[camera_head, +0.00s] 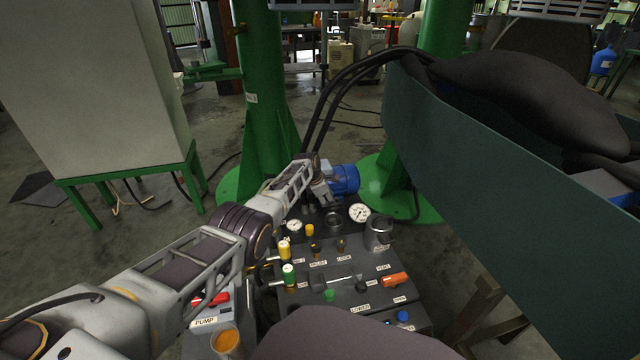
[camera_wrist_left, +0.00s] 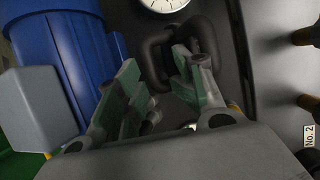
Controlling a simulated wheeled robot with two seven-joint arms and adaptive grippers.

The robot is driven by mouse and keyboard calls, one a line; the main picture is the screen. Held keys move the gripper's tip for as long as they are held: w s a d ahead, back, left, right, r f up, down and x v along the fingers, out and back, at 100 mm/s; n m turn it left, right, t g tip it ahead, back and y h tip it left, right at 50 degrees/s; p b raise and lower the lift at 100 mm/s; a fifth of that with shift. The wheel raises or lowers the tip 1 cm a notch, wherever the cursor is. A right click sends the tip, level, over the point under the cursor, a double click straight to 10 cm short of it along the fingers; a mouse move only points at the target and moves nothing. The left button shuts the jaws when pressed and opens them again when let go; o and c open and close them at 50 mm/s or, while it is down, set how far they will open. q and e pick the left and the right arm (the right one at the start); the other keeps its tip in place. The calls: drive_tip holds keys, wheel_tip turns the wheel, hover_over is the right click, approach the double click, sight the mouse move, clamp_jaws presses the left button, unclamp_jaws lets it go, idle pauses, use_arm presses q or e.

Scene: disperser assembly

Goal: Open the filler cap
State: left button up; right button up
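My left gripper (camera_head: 326,197) reaches over the back of the dark control unit, beside the blue motor (camera_head: 344,180). In the left wrist view its green-padded fingers (camera_wrist_left: 160,92) are apart, with a gap between them. A dark rounded part (camera_wrist_left: 190,40) lies just beyond the fingertips; I see nothing clearly gripped. No part is labelled as the filler cap, so I cannot tell which it is. My right gripper is not in view.
Two gauges (camera_head: 359,213) sit near the gripper. Yellow (camera_head: 284,250) and green-topped (camera_head: 289,274) valves, an orange handle (camera_head: 395,280) and a red handle (camera_head: 211,299) crowd the panel. Green columns (camera_head: 262,90) stand behind. A large dark green trough (camera_head: 480,170) blocks the right.

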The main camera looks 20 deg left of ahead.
use_arm(q)
drive_tip(key=shift+s+a, duration=0.1)
drive_tip(key=shift+a, duration=0.05)
drive_tip(key=shift+d+v, duration=0.2)
drive_tip(key=shift+v, duration=0.65)
drive_tip(key=shift+d+v, duration=0.15)
drive_tip(key=shift+v, duration=0.7)
drive_tip(key=v, duration=0.8)
drive_tip(key=shift+d, duration=0.15)
drive_tip(key=shift+r, duration=0.1)
